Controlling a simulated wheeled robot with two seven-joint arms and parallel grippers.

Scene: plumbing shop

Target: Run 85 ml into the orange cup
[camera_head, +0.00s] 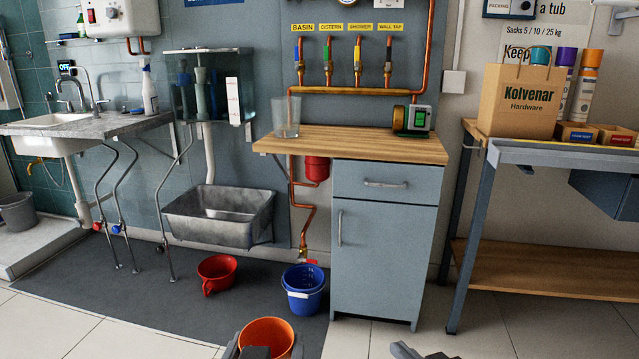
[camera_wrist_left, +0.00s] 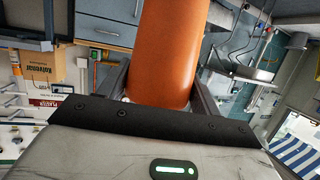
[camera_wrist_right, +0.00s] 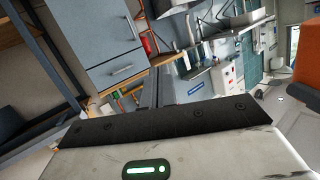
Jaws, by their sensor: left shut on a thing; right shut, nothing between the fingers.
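The orange cup (camera_head: 266,333) is at the bottom of the head view, its open mouth facing up. I see no liquid in it. My left gripper (camera_head: 254,353) is shut on the cup; in the left wrist view the cup (camera_wrist_left: 168,55) sits between the two fingers. An orange surface, likely this cup (camera_wrist_right: 306,62), shows at the right edge of the right wrist view. My right gripper (camera_head: 408,350) is at the bottom of the head view, right of the cup. Its fingers (camera_wrist_right: 150,90) are shut with nothing between them.
A small tap (camera_head: 303,254) hangs over a blue bucket (camera_head: 303,287); a red pot (camera_head: 217,272) stands left of it. A sink tap (camera_head: 72,92) is far left.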

